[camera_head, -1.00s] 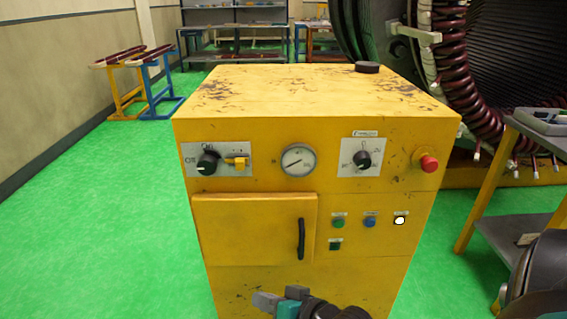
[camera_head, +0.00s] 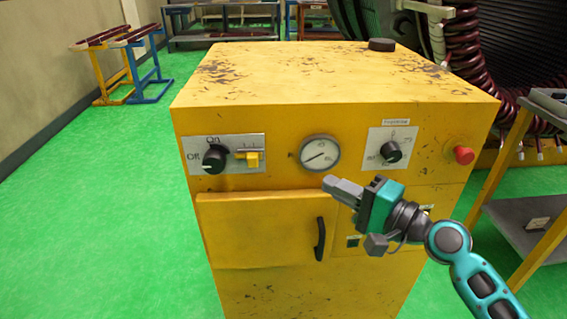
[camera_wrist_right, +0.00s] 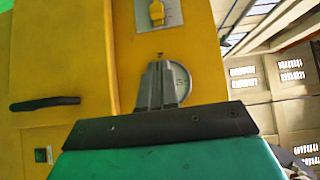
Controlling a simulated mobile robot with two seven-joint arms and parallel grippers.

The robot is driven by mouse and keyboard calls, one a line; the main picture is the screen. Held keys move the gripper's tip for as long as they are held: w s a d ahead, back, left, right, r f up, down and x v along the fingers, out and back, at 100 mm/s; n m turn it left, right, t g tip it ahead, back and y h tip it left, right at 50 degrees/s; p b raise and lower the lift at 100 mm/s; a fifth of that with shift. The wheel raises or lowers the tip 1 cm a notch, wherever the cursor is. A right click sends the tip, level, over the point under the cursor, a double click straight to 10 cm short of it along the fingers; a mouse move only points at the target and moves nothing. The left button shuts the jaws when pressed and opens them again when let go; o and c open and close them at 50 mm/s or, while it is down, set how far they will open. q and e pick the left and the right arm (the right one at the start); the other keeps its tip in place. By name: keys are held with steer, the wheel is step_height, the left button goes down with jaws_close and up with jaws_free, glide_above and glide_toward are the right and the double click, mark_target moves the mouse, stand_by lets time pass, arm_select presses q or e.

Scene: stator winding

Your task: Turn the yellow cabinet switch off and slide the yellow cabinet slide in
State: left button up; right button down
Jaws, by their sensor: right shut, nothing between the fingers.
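The yellow cabinet (camera_head: 330,80) stands in front of me. Its black switch knob (camera_head: 214,160) is on the left plate, between "Off" and "On" labels; I cannot tell surely which its mark points to. The yellow slide (camera_head: 252,158) sits right beside the knob on the same plate, and it shows at the top of the right wrist view (camera_wrist_right: 157,12). My right gripper (camera_head: 329,183) is shut and empty, in front of the panel just below the gauge, right of and lower than the slide. Its closed fingers also show in the wrist view (camera_wrist_right: 158,72). My left gripper is not in view.
The round gauge (camera_head: 320,153) is just above my fingertips. The door's black handle (camera_head: 320,238) is below them. A black dial (camera_head: 391,152) and red button (camera_head: 464,155) are to the right. A metal shelf table (camera_head: 530,220) stands at right; green floor is free at left.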

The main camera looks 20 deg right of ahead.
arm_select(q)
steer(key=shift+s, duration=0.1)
arm_select(e)
steer(key=p, duration=0.2)
glide_toward(258, 159)
steer(key=w+d, duration=0.2)
steer(key=w, duration=0.2)
steer(key=a, duration=0.1)
steer(key=w+a, duration=0.1)
steer(key=a, duration=0.1)
steer(key=shift+w+a+f+p, duration=0.15)
steer(key=shift+w+a+p, duration=0.05)
steer(key=shift+w+p, duration=0.15)
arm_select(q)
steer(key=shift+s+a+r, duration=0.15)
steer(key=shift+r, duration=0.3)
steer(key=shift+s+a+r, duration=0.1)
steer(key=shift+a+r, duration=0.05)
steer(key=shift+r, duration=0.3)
arm_select(e)
steer(key=shift+w+a+f, duration=0.1)
steer(key=shift+a+f, duration=0.05)
steer(key=shift+a, duration=0.45)
